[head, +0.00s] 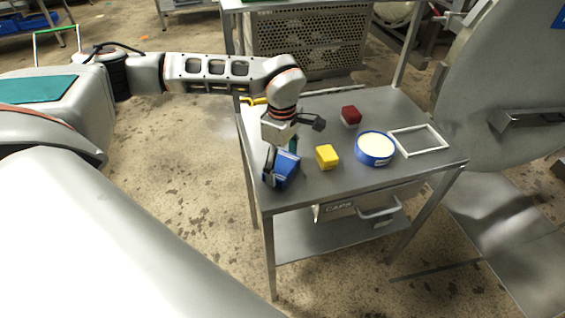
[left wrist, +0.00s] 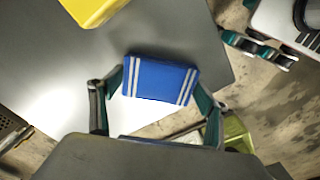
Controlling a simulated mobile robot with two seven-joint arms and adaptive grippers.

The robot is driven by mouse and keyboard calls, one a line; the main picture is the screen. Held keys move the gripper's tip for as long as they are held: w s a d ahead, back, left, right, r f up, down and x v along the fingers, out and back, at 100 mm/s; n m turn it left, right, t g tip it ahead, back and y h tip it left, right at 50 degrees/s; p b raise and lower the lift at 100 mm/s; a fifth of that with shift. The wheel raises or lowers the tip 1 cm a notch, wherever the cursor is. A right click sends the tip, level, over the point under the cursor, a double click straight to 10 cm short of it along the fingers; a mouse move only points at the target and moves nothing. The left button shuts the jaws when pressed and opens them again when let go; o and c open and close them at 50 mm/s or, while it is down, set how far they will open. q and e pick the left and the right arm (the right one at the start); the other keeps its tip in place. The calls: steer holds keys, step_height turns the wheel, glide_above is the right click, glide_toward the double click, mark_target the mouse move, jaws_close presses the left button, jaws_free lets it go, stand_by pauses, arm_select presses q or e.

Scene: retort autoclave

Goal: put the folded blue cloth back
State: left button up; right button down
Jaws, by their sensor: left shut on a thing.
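The folded blue cloth (head: 284,170) is at the near left corner of the steel table (head: 330,188). My left gripper (head: 280,160) reaches down from above and is shut on it. In the left wrist view, the blue cloth (left wrist: 160,80) with pale stripes near both ends sits between the two fingers of the left gripper (left wrist: 160,92). I cannot tell whether the cloth touches the table. Teal and grey links at the upper right of the left wrist view look like part of my right gripper (left wrist: 258,47); its jaw state is unclear.
A yellow block (head: 327,157) stands just right of the cloth. A red block (head: 351,116) is farther back. A blue round tub (head: 375,159) with cream contents stands beside an empty white frame (head: 432,151). A box marked CAPS (head: 340,209) is below the tabletop.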

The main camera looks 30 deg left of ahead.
mark_target(282, 165)
arm_select(q)
steer(key=o, duration=1.1)
steer(key=shift+f, duration=0.1)
steer(key=shift+o, duration=0.2)
step_height(282, 165, up, 12)
steer(key=shift+r, duration=0.2)
